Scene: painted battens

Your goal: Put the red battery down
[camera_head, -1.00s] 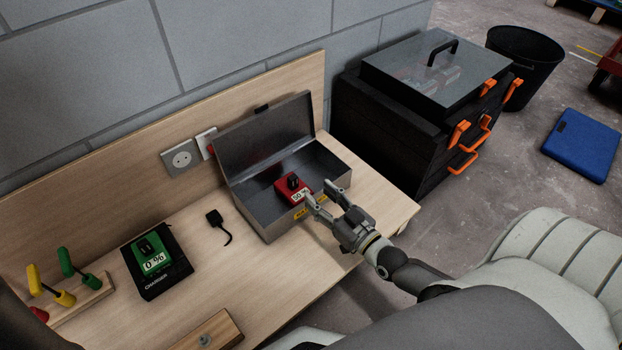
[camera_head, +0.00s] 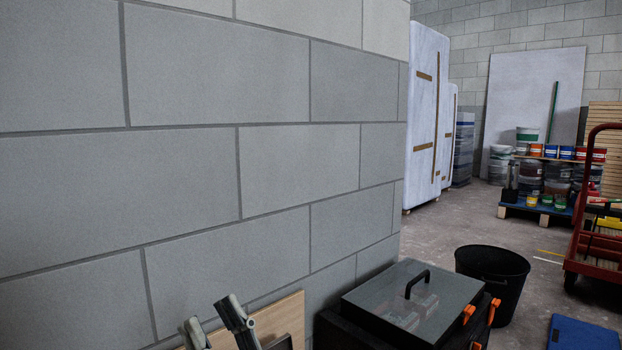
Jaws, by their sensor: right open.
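The red battery is not in view now. My right gripper (camera_head: 209,316) shows at the bottom edge, in front of the grey block wall. Its two fingers point up and stand apart, with nothing visible between them. The rest of this gripper is cut off by the frame's lower edge. The toolbox and bench top cannot be made out; only part of the wooden back panel (camera_head: 283,318) shows beside the gripper. My left gripper is not in view.
A black case with a clear lid (camera_head: 412,300) and orange latches stands right of the panel. Behind it is a black bin (camera_head: 492,285). A blue case (camera_head: 582,338) lies on the floor. A red trolley (camera_head: 597,250) and stacked paint cans stand farther right.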

